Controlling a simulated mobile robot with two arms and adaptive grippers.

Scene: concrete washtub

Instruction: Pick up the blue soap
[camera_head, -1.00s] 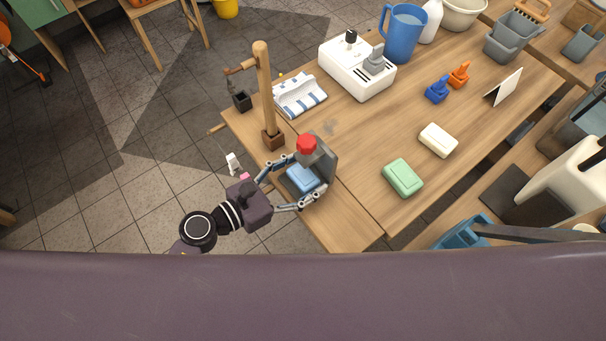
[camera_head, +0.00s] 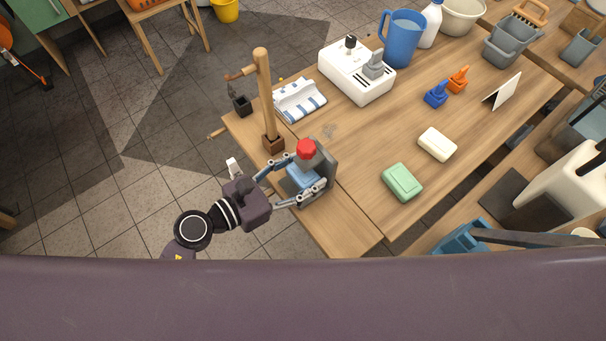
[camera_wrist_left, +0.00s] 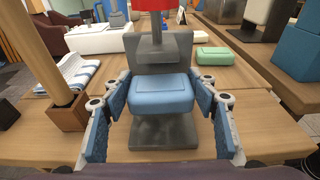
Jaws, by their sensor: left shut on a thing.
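The blue soap (camera_head: 301,180) is a rounded light-blue bar at a grey stand with a red top (camera_head: 306,149), near the table's left edge. In the left wrist view the soap (camera_wrist_left: 160,95) shows in front of the stand's grey back and over its grey foot (camera_wrist_left: 163,133). My left gripper (camera_head: 308,174) reaches in from the left and is shut on the soap, one finger at each side. In the head view the fingers and the red top hide part of the soap. I cannot tell whether it touches the stand. My right gripper is not in view.
A wooden post (camera_head: 265,95) on a block stands close behind the left gripper. A green soap (camera_head: 402,182) and a cream soap (camera_head: 437,144) lie to the right. A striped cloth (camera_head: 300,99) and a white appliance (camera_head: 356,72) are farther back. Table between is clear.

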